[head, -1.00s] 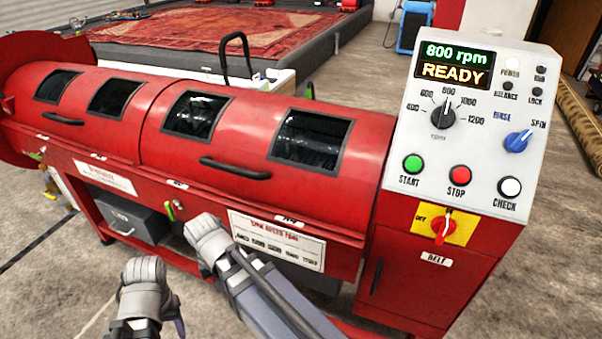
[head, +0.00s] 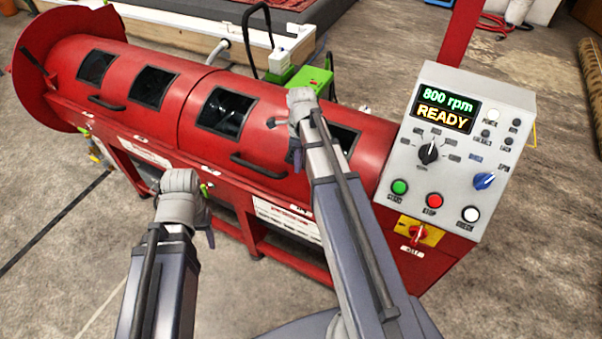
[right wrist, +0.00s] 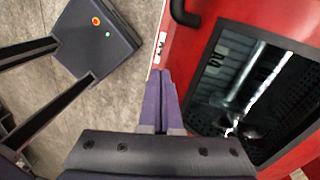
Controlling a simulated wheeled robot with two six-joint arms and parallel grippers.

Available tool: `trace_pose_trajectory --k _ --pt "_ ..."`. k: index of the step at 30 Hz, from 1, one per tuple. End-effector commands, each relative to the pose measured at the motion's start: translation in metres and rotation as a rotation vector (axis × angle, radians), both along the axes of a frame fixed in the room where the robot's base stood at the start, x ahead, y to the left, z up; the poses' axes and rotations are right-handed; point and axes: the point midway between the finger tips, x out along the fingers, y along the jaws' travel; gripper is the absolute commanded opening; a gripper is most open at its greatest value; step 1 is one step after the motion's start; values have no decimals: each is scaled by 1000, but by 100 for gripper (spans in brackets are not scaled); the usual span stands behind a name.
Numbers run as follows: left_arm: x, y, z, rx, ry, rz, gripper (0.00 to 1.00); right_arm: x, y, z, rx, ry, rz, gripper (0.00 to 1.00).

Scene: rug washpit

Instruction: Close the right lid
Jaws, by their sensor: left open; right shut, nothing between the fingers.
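The right lid (head: 205,158) is a red curved cover on the long machine, with two dark windows and a black handle (head: 258,165). It lies down over the drum; I cannot tell whether it is latched. My right gripper (head: 297,158) is over the lid, between its windows, and partly covers the right one. In the right wrist view its shut, empty fingers (right wrist: 160,100) point along the red lid beside a window (right wrist: 255,90); contact is unclear. My left gripper (head: 209,238) is low in front of the machine, left of the handle, with its fingers mostly hidden.
The left lid (head: 118,118) lies down too. The control panel (head: 450,150) at the right reads 800 rpm READY. A green latch (head: 205,190) sits on the machine's front. A green box (head: 305,80) and white beam (head: 200,38) stand behind. Concrete floor in front is clear.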

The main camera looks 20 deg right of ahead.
Motion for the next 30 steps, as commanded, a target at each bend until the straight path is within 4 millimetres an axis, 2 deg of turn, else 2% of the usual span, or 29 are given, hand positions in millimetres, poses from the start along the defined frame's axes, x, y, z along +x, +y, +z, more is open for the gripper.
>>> trace_pose_trajectory --k 1,3,14,20,30 --pt "0 0 14 0 0 0 57 2 -7 14 0 3 -53 0" --pt "0 0 19 0 0 0 57 3 -11 19 1 7 -105 0" --pt "0 0 16 -1 0 0 57 3 -15 16 1 10 -153 0" --pt "0 0 3 -1 0 0 57 3 -14 3 1 10 -151 0" --pt "0 0 -41 -1 0 0 57 -1 -10 -41 0 10 -150 0"
